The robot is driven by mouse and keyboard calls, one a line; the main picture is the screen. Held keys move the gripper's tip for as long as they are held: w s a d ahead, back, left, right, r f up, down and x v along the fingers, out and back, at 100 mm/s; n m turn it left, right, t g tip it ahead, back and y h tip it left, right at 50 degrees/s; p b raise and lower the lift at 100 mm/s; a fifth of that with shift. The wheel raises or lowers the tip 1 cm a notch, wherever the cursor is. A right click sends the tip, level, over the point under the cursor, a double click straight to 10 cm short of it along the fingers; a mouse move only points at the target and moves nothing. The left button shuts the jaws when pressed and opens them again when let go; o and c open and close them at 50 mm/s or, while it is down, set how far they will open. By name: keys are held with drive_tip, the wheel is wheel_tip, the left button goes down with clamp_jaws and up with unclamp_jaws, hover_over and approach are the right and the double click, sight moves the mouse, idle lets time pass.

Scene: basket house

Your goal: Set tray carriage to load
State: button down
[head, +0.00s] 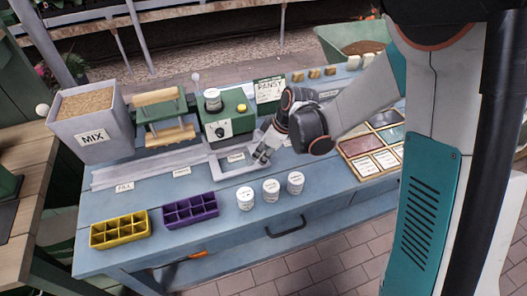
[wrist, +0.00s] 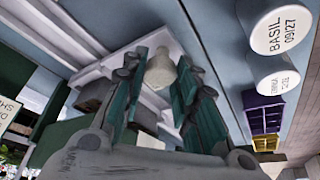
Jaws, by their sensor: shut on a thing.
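The tray carriage (head: 217,170) is a light grey open frame on a long pale rail (head: 140,174), at the rail's right part in front of the green dial machine. My gripper (head: 262,157) is at the carriage's right side. In the wrist view its teal fingers (wrist: 155,92) are shut on a pale rounded knob (wrist: 161,68) by the carriage frame. Small labels stand along the rail. The left one (head: 124,187) seems to read FILL; the middle label (head: 181,172) and right label (head: 235,157) are too small to read.
A MIX hopper (head: 92,137), a press (head: 162,116) and a green dial machine (head: 228,122) stand behind the rail. Yellow (head: 120,231) and purple (head: 190,210) trays and three white pots (head: 271,190) line the bench front. Seed cards (head: 372,150) lie right.

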drive_tip(key=w+d, duration=0.2)
drive_tip(key=d, duration=0.4)
drive_tip(key=w+d, duration=0.2)
drive_tip(key=d, duration=0.5)
drive_tip(key=w+d, duration=0.2)
drive_tip(key=d, duration=0.5)
drive_tip(key=shift+d+b, duration=0.25)
drive_tip(key=shift+b, duration=0.05)
drive_tip(key=c, duration=1.3)
unclamp_jaws()
drive_tip(key=shift+d, duration=0.2)
drive_tip(key=shift+a, duration=0.1)
drive_tip(key=v, duration=1.2)
